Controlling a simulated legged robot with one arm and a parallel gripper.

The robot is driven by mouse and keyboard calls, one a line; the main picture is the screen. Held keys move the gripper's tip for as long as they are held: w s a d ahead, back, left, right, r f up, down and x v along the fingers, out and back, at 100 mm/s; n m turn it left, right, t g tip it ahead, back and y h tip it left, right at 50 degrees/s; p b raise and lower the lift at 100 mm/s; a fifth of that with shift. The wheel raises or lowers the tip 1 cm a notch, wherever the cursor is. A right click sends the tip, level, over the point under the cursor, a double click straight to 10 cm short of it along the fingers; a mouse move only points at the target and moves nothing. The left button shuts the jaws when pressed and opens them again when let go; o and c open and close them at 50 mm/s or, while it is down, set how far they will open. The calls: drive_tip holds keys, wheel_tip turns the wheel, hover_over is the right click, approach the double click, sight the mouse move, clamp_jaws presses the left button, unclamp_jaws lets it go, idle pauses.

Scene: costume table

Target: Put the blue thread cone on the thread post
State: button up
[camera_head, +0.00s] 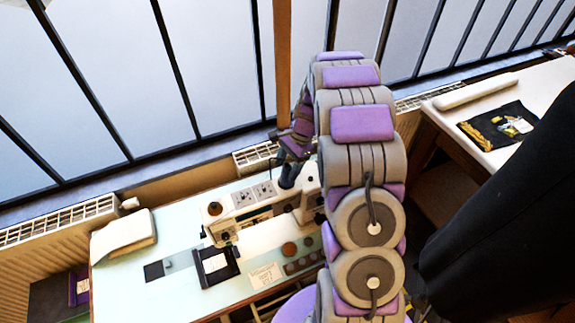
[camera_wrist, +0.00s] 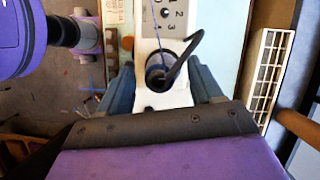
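My gripper (camera_head: 287,176) is over the right part of the white sewing machine (camera_head: 250,212); its dark blue-grey fingers point down. In the wrist view the gripper (camera_wrist: 160,85) has its two fingers spread, with white machine surface showing between them. A small dark, blue-tinged round thing (camera_wrist: 156,78) lies between the fingers, with a gap on both sides. A black curved hook (camera_wrist: 186,50) rises beside it, and a thin blue thread runs up the picture from it. I cannot tell whether this round thing is the blue thread cone or the thread post.
A radiator (camera_head: 255,157) and windows stand behind. A large black shape (camera_head: 510,225) blocks the right side.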

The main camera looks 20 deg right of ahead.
drive_tip(key=shift+o, duration=0.3)
drive_tip(key=v, duration=1.7)
drive_tip(key=shift+w, duration=0.15)
drive_tip(key=shift+r, duration=0.15)
